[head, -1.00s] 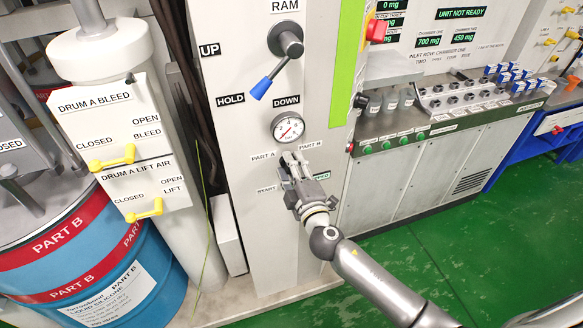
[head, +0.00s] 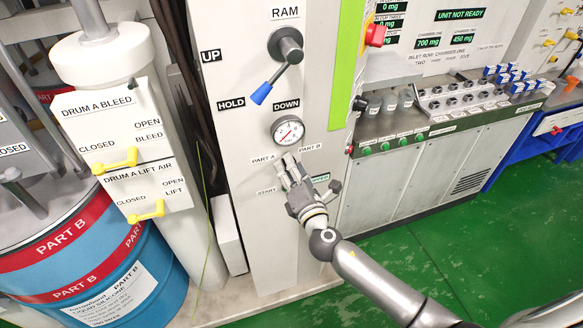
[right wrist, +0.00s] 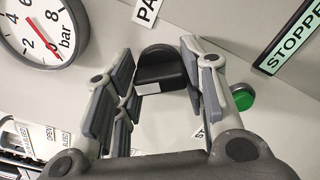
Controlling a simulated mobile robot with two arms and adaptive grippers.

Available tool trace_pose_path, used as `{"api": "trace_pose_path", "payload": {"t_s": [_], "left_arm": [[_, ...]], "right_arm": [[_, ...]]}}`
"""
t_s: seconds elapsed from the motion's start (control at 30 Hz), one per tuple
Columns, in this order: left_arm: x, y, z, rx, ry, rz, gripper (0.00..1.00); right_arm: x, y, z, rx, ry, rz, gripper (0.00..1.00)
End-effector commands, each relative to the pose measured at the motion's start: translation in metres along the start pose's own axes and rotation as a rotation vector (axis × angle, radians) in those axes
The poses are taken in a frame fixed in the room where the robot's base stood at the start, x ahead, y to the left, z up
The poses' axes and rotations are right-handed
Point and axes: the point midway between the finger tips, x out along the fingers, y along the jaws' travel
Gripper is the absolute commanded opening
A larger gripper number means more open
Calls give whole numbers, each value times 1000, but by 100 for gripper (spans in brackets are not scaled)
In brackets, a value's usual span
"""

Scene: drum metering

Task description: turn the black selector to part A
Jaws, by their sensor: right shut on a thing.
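The black selector (right wrist: 163,70) shows in the right wrist view as a rounded black knob with a pale mark on its near face. It stands between the two fingers of my right gripper (right wrist: 160,92), which is shut on it. In the head view my right gripper (head: 289,170) is at the white panel below the gauge, its fingers tilted up and left towards the PART A label (head: 263,160). The PART B label (head: 311,148) is just right of the fingertips. The gripper hides the selector in the head view. My left gripper is out of view.
The pressure gauge (head: 288,130) is just above the gripper, and the blue-tipped RAM lever (head: 262,92) is higher up. A green button (right wrist: 240,97) is close to the right finger. The STOPPED label (right wrist: 297,40) is beside it.

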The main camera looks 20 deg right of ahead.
Motion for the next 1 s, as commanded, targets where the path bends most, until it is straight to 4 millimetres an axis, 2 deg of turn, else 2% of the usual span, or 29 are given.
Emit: {"api": "trace_pose_path", "payload": {"t_s": [0.33,0.9,0.93,1.0], "left_arm": [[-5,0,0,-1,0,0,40],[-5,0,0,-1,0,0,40],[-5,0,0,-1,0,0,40],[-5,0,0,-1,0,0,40]], "right_arm": [[-1,-1,-2,-154,4,-2,15],[-1,-2,-2,-186,4,-3,15],[-1,-2,-2,-186,4,-3,40],[-1,-2,-2,-186,4,-2,49]]}}
